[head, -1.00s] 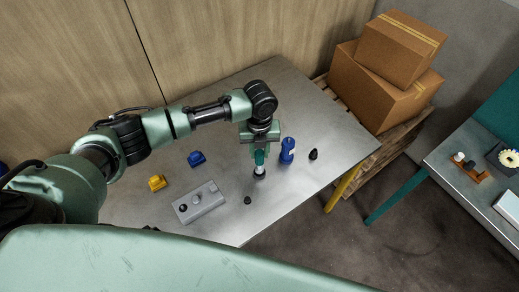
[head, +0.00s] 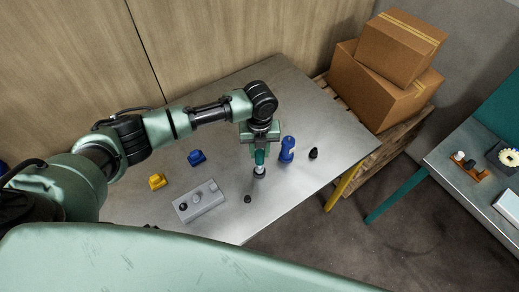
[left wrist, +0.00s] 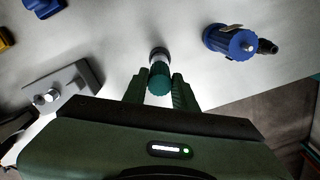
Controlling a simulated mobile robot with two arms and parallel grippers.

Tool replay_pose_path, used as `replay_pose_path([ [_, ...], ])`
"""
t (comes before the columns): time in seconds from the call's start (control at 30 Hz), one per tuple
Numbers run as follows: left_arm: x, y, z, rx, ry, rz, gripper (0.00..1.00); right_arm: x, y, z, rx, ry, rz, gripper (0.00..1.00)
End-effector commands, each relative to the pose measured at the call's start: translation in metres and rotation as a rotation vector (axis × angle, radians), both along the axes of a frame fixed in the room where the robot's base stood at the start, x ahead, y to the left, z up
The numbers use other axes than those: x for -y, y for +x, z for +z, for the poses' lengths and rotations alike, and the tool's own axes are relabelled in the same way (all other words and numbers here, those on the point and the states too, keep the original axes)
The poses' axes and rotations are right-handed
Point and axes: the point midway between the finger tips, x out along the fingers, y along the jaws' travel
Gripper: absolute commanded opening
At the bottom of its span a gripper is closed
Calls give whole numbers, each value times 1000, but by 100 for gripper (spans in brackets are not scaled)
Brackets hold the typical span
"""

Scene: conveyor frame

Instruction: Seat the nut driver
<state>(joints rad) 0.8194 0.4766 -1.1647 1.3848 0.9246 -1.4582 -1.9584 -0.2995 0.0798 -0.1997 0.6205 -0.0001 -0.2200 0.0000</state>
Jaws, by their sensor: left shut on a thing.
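The nut driver (head: 260,158) has a teal handle and a pale and dark lower end. My left gripper (head: 259,150) is shut on its handle and holds it roughly upright, lower end down, over the metal table. In the left wrist view the nut driver (left wrist: 160,76) sits between the two green fingers (left wrist: 157,93). A grey block (head: 200,202) with a dark round spot and a pale round knob lies left of and nearer than the gripper; it also shows in the left wrist view (left wrist: 78,72). I cannot tell whether the driver's lower end touches the table. My right gripper is not in view.
Small black pieces (head: 313,153) and (head: 248,199) stand nearby. Blue (head: 197,158) and yellow (head: 157,181) blocks lie at left.

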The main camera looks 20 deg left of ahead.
Motion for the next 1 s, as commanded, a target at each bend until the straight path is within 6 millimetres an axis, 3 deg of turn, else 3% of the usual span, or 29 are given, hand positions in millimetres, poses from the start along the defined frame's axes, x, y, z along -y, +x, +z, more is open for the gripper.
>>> replay_pose_path([
  [0.87, 0, 0, -24, 1, -1, 0, 0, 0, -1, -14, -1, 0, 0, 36],
  [0.9, 0, 0, -24, 1, -1, 0, 30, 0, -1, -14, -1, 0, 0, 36],
  [1.0, 0, 0, -24, 0, -1, 0, 53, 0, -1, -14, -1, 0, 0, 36],
])
